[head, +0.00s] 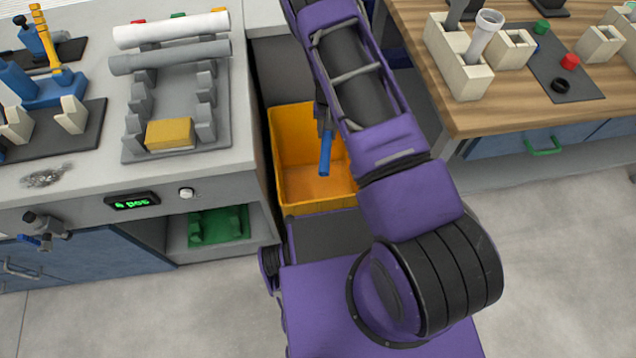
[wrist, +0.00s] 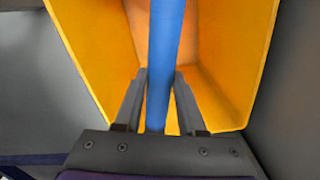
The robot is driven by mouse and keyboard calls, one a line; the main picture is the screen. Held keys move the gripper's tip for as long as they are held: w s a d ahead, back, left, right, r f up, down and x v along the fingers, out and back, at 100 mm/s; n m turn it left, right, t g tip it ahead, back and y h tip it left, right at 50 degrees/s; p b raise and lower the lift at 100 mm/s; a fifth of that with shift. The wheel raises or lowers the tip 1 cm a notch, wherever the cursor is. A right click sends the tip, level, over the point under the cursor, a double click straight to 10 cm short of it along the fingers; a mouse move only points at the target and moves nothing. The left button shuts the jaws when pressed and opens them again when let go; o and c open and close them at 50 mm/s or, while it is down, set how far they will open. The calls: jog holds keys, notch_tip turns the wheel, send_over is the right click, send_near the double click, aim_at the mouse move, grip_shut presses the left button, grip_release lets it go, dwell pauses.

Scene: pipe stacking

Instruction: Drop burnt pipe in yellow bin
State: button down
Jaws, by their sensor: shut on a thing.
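My gripper (head: 322,122) is over the yellow bin (head: 287,150) in the head view, partly hidden by my arm. It is shut on a blue pipe (head: 325,156), which hangs down within the bin's outline. In the wrist view, the fingers (wrist: 159,80) are on both sides of the blue pipe (wrist: 166,40). The yellow bin (wrist: 240,60) surrounds the pipe in that view, and its visible floor looks empty. No burn marks are clear on the visible part of the pipe.
The left counter holds a grey rack (head: 177,105) with a white pipe (head: 172,29) and a grey pipe (head: 168,58) across it. A wooden table (head: 445,100) with cream holders (head: 458,62) stands at right. The bin sits in the gap between counter and table.

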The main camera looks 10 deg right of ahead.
jog(key=shift+c, duration=2.1)
grip_release()
jog(key=shift+r, duration=0.1)
notch_tip(320, 180, up, 17)
jog(key=p, duration=0.2)
jog(key=shift+r, duration=0.15)
